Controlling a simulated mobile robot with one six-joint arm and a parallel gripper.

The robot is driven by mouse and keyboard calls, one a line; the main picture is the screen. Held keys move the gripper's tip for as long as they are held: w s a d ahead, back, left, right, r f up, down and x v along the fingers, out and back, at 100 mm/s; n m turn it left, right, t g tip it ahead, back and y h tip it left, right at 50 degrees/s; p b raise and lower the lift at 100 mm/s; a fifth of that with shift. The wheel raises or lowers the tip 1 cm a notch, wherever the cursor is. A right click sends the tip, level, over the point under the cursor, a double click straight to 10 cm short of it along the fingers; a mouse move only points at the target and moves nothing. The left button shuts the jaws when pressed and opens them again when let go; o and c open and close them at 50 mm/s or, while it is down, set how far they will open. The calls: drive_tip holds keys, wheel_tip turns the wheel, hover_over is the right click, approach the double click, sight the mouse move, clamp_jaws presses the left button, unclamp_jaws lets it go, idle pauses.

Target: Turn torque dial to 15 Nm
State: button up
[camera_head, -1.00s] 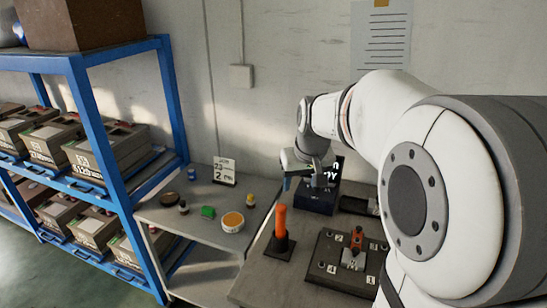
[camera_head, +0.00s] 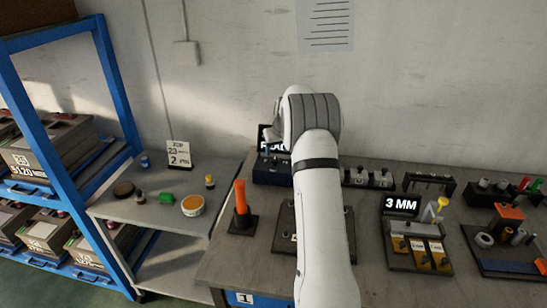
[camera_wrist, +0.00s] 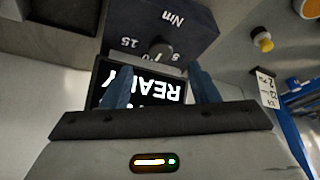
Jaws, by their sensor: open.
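The torque unit is a dark box (camera_wrist: 188,28) with "Nm" lettering, upside down in the wrist view. Which mark the dial points to is too small to tell. Its screen (camera_wrist: 140,84) reads READY. My gripper (camera_wrist: 159,72) is open, its two blue fingers apart, in front of the screen and near the dial, with nothing between them.
An orange upright handle (camera_head: 241,198) stands on the bench left of my arm. A plate (camera_head: 285,232) lies partly behind my arm. To the right are a 3 MM display (camera_head: 401,205) and tool racks (camera_head: 508,260). A side shelf (camera_head: 140,205) holds small containers and a sign (camera_head: 179,155).

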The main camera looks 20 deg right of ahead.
sight(274, 159)
drive_tip(key=shift+p+x, duration=0.45)
drive_tip(key=shift+x, duration=2.3)
drive_tip(key=shift+c, duration=0.3)
drive_tip(key=c, duration=0.9)
drive_tip(key=shift+a, duration=0.2)
